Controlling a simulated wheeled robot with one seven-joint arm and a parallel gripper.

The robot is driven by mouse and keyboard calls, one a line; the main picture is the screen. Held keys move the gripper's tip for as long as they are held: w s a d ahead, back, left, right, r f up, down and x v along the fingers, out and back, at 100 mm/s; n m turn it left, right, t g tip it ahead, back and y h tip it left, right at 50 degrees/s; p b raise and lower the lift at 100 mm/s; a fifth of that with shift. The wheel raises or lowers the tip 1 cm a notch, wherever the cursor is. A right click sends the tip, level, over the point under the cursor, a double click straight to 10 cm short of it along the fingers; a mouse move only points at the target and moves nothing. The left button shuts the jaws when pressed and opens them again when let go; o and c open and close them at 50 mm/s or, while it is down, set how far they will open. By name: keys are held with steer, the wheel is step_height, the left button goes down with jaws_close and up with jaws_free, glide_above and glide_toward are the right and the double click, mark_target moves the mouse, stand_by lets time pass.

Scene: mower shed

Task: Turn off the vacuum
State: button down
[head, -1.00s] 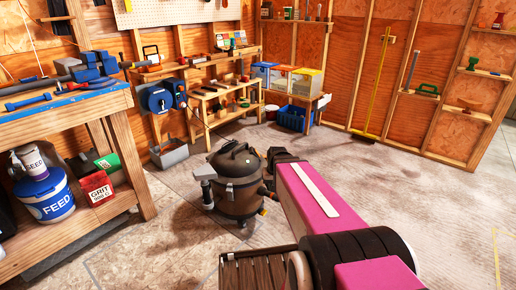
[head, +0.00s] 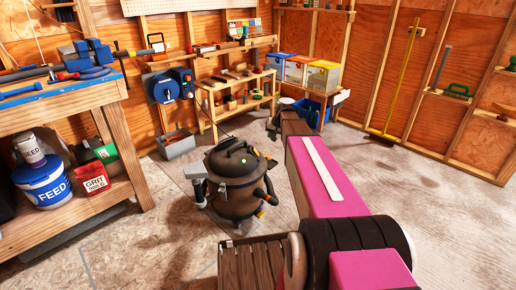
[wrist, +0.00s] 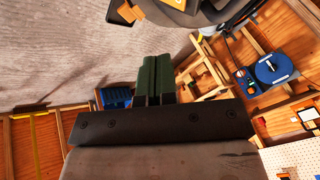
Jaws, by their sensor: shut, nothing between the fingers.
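The vacuum (head: 233,186) is a dark brown-grey canister with a black lid and top handle. It stands upright on the floor left of my arm in the head view. A small bright green spot shows on its lid, and orange-tipped parts stick out at its right side. In the wrist view part of the vacuum (wrist: 185,12) shows at the top edge, apart from the fingers. My gripper (wrist: 155,68) is shut and empty, its dark green fingers together. In the head view it is small, beyond the vacuum's right side, partly hidden by my arm.
A workbench (head: 60,105) with feed buckets below stands at the left. A low wooden shelf (head: 208,110), a blue reel (head: 163,89) and a grey bin (head: 177,146) are behind the vacuum. A yellow broom (head: 400,85) leans at the right wall. Floor right of my arm is clear.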

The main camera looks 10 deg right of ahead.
glide_toward(255, 150)
step_height(255, 150, down, 5)
steer(key=w+d, duration=0.2)
steer(key=shift+w+a+f, duration=0.15)
steer(key=shift+a+f, duration=0.1)
steer(key=shift+a, duration=0.3)
steer(key=shift+w+a+f, duration=0.15)
steer(key=shift+a+f, duration=0.1)
steer(key=shift+a, duration=0.25)
steer(key=shift+w+a+f, duration=0.15)
steer(key=shift+a+f, duration=0.05)
steer(key=shift+a, duration=0.35)
steer(key=shift+a+f, duration=0.1)
steer(key=shift+a, duration=0.15)
steer(key=shift+d, duration=0.15)
steer(key=shift+s+d+f, duration=0.15)
steer(key=shift+d+f, duration=0.05)
steer(key=shift+d, duration=0.45)
